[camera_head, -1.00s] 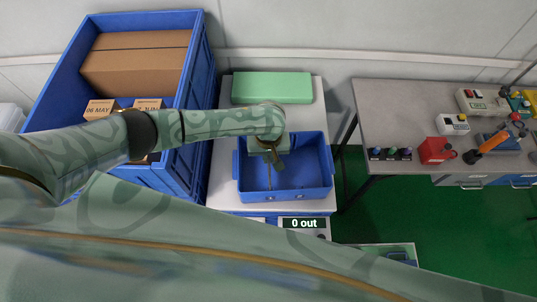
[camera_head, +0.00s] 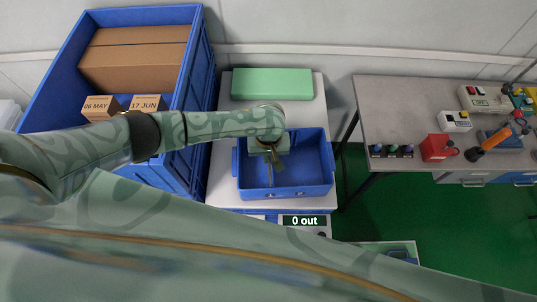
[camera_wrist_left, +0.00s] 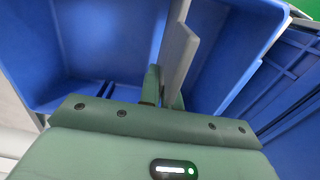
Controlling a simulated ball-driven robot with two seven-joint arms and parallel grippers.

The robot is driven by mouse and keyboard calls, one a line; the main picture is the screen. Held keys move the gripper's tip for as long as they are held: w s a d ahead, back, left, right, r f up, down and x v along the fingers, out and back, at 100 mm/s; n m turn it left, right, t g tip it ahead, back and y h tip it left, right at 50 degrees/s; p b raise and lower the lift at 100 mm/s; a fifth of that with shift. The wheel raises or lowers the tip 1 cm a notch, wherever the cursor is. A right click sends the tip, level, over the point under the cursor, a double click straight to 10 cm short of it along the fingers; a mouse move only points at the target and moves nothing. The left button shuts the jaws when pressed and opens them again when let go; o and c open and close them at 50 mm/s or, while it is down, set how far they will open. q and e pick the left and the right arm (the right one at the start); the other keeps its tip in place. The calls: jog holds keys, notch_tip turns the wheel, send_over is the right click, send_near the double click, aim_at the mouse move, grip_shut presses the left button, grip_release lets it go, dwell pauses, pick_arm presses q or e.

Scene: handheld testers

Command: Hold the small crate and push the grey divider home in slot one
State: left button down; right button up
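The small blue crate (camera_head: 313,191) stands on the white-topped stand in the middle of the head view. My left gripper (camera_head: 269,160) reaches over it from the left and points down into it. In the left wrist view the grey divider (camera_wrist_left: 180,45) stands upright between the left gripper's fingers (camera_wrist_left: 163,90), which appear closed on it. In the head view only a thin strip of the divider (camera_head: 270,180) shows below the gripper. Its lower edge and its fit in any slot cannot be made out. My right gripper is not in view.
A green box (camera_head: 272,84) lies behind the crate. A tall blue bin (camera_head: 196,85) with cartons stands left. A display reading "0 out" (camera_head: 304,221) is in front. A grey table (camera_head: 400,110) with testers stands right. My own green arm hides the foreground.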

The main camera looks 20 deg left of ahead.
pick_arm(q)
jog(key=shift+f+b, duration=0.55)
jog(key=shift+f, duration=0.6)
dwell(0.4)
jog(key=c, duration=1.5)
grip_release()
jog(key=shift+c, duration=0.2)
notch_tip(320, 180, up, 16)
jog(key=p, duration=0.7)
jog(key=shift+r, duration=0.15)
jog(key=shift+s, duration=0.1)
